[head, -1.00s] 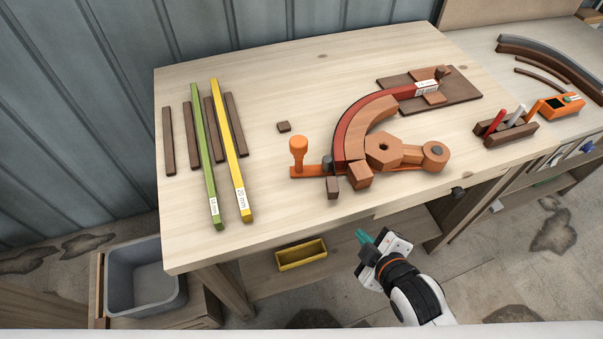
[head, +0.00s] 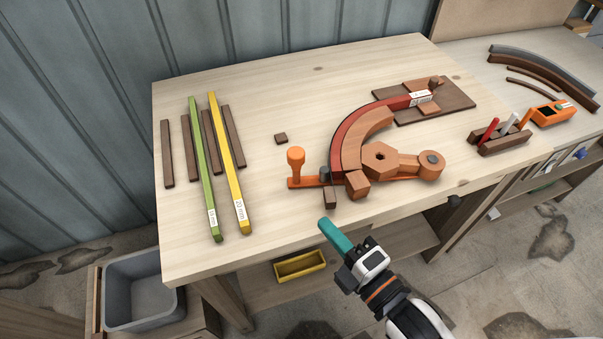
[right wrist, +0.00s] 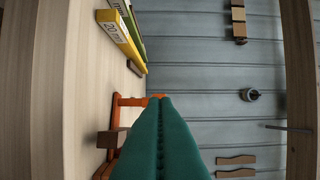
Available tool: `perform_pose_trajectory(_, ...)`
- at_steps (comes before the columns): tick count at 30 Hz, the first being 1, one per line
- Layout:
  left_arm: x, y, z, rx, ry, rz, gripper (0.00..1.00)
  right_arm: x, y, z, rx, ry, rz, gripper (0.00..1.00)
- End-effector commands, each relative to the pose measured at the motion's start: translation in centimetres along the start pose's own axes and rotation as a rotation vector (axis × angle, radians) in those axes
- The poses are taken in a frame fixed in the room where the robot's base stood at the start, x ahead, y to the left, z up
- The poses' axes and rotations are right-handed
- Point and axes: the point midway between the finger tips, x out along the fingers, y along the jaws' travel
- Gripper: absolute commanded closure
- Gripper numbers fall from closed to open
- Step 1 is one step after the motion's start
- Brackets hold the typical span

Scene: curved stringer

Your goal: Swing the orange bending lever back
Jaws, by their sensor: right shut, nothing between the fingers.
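The orange bending lever (head: 308,181) lies along the front of the bending jig, with its upright knob handle (head: 296,160) at the left end and its round pivot (head: 431,160) at the right. A red strip (head: 349,133) curves around the wooden former (head: 363,138). My right gripper (head: 334,233) is shut and empty, its teal fingers in front of the table's front edge, apart from the lever. In the right wrist view the teal fingers (right wrist: 159,135) cover part of the orange lever (right wrist: 128,101). My left gripper is not in view.
A green bar (head: 204,170) and a yellow bar (head: 228,165) lie at the left with several dark strips. A small dark block (head: 281,138) lies behind the knob. A pen holder (head: 499,140) stands at the right. The table between the bars and knob is mostly clear.

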Motion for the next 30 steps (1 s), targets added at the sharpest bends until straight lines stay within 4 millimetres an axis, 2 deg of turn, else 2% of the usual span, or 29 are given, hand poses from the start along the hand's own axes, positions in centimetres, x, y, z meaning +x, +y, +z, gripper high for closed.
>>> perform_pose_trajectory(4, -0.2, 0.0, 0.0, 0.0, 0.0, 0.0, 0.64, 0.5, -0.1, -0.1, 0.001, 0.002, -0.002, 1.0)
perform_pose_trajectory(8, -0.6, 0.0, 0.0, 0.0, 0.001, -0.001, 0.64, 2.2, -0.2, -0.1, 0.0, 0.003, -0.003, 1.0)
perform_pose_trajectory(20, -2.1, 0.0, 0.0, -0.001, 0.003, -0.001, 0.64, 10.5, -0.3, -0.1, 0.002, 0.002, -0.002, 1.0)
perform_pose_trajectory(24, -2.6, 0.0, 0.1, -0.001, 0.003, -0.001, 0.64, 11.8, -0.2, -1.8, -0.001, 0.002, 0.001, 1.0)
perform_pose_trajectory(30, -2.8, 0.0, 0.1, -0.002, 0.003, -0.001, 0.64, 12.8, 0.0, -2.8, 0.002, 0.001, 0.002, 1.0)
